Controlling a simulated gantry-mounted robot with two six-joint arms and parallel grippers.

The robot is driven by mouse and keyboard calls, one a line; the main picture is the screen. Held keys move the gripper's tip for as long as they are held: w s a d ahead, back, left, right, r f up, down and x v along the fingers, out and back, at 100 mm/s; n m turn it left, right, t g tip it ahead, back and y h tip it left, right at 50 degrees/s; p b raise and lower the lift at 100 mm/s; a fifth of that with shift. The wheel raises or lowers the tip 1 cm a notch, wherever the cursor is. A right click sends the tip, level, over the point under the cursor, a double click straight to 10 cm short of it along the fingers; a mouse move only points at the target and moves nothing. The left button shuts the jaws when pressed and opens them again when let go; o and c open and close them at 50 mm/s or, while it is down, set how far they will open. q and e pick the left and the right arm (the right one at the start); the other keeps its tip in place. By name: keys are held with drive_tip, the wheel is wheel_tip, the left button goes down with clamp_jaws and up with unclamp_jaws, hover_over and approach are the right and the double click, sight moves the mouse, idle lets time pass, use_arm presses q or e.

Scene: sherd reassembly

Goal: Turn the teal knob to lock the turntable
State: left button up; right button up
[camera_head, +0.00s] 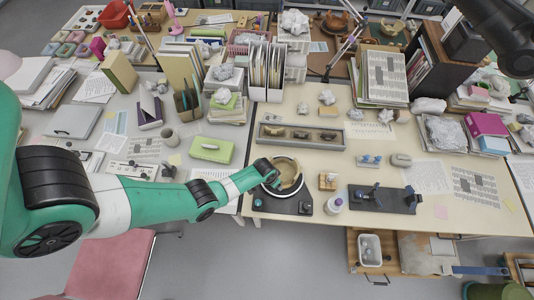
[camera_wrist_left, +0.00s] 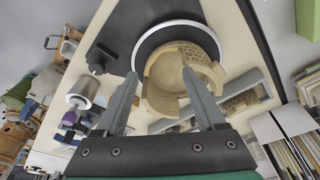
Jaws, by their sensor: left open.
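The turntable (camera_head: 283,206) stands at the front edge of the table on a dark base, its round disc also showing in the left wrist view (camera_wrist_left: 143,48). A tan, partly assembled vessel (camera_head: 291,171) sits on the disc; its broken, open rim shows in the left wrist view (camera_wrist_left: 165,75). A small teal knob (camera_head: 258,203) appears at the base's front left corner. My left gripper (camera_head: 272,180) is over the disc's left side, its open fingers (camera_wrist_left: 160,78) pointing toward the vessel. Contact cannot be told. The teal knob is not visible in the left wrist view.
A long grey tray (camera_head: 300,143) with sherds lies behind the turntable. A green box (camera_head: 211,150) is to the left.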

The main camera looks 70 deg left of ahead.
sight(258, 203)
use_arm(q)
drive_tip(key=s+d+g+p, duration=0.2)
drive_tip(key=s, duration=0.6)
use_arm(e)
wheel_tip(258, 203, up, 5)
use_arm(q)
drive_tip(key=shift+h, duration=0.4)
drive_tip(key=f+b, duration=0.5)
drive_tip(key=f, duration=0.1)
drive_tip(key=f+b, duration=0.6)
drive_tip(key=shift+s+d+f, duration=0.1)
drive_tip(key=shift+s+f, duration=0.1)
use_arm(e)
wheel_tip(258, 203, down, 11)
drive_tip(key=shift+w+d+h, duration=0.2)
drive_tip(key=shift+w+h, duration=0.1)
drive_tip(key=shift+w, duration=0.1)
use_arm(q)
clamp_jaws()
